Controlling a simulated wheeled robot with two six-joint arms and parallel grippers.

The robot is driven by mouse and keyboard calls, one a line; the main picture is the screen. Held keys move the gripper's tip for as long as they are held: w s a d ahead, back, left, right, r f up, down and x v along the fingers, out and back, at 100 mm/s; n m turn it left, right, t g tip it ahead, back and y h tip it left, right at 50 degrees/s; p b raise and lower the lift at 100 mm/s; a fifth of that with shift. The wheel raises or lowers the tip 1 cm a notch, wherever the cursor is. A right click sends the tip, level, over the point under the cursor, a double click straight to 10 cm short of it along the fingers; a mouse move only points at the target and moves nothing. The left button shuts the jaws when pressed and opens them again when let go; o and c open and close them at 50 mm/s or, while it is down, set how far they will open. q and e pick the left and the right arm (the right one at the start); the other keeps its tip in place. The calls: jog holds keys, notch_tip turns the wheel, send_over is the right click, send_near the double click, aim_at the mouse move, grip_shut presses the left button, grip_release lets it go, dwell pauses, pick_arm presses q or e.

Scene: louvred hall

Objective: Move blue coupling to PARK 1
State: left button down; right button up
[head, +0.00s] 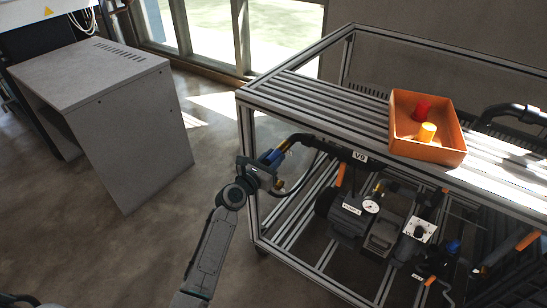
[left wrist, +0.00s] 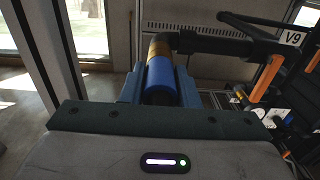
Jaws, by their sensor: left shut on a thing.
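The blue coupling (left wrist: 160,76) sits between the two blue fingers of my left gripper (left wrist: 160,88) in the left wrist view, and the gripper is shut on it. Beyond it, a brass-coloured piece (left wrist: 160,46) joins a black pipe labelled V9 (left wrist: 291,38). In the head view my left gripper (head: 272,158) is at the left end of this pipe, beside the frame's front left corner; the coupling is small and partly hidden there. I cannot make out a PARK 1 label. My right gripper is not in view.
An aluminium-frame bench (head: 300,100) carries an orange tray (head: 400,105) with a red and a yellow cylinder. Below are a pump with a gauge (head: 371,206), hoses and orange handles. A grey cabinet (head: 130,130) stands left. Open floor lies between.

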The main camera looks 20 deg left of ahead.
aim_at(268, 163)
pick_arm(q)
jog(key=shift+s, duration=0.15)
jog(key=shift+p+v, duration=1.15)
jog(key=shift+v, duration=2.2)
